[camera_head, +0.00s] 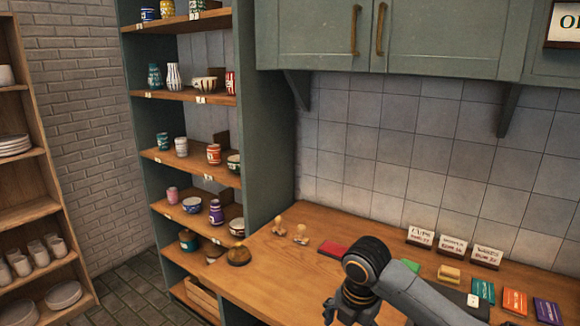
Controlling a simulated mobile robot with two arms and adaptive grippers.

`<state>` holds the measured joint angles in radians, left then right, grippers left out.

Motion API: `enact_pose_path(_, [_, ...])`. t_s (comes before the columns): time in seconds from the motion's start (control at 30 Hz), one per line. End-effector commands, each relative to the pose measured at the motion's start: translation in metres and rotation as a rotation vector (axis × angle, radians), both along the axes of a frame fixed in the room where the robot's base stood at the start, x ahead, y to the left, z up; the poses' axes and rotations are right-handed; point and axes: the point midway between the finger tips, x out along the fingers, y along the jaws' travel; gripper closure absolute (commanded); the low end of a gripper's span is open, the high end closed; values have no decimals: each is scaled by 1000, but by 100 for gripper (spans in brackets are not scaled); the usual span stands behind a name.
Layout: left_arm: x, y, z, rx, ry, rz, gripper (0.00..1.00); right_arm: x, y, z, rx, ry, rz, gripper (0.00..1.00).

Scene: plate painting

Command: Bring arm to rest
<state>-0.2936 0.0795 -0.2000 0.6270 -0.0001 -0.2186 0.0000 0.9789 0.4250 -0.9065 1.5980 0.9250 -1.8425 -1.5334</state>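My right arm comes in from the lower right over the wooden counter (243,283). Its dark rounded joint is bent, and the part below it points down. My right gripper (343,315) shows only in part at the bottom edge, in front of the counter. Its fingertips are cut off by the frame, so I cannot tell if it is open or shut. I see nothing held in the visible part. My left arm and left gripper are not in view.
A green shelf (270,150) with pottery stands left.

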Motion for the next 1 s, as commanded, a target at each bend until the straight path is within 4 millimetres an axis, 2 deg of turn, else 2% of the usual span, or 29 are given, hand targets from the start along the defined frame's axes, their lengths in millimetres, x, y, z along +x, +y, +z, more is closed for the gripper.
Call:
enact_pose_path(0.27, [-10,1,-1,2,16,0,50,-46,34,-51,137,5,-226,7])
enact_pose_path(0.4, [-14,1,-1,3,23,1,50,-84,51,-80,254,18,-466,7])
enact_pose_path(0.53, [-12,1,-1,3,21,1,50,-121,54,-101,361,38,-766,7])
enact_pose_path(0.67, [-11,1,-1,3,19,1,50,-157,41,-116,441,56,-1101,7])
enact_pose_path(0.8, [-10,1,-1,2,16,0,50,-193,14,-127,485,56,-1447,7])
enact_pose_path(1.0, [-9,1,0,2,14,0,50,-232,-22,-133,492,25,-1775,7])
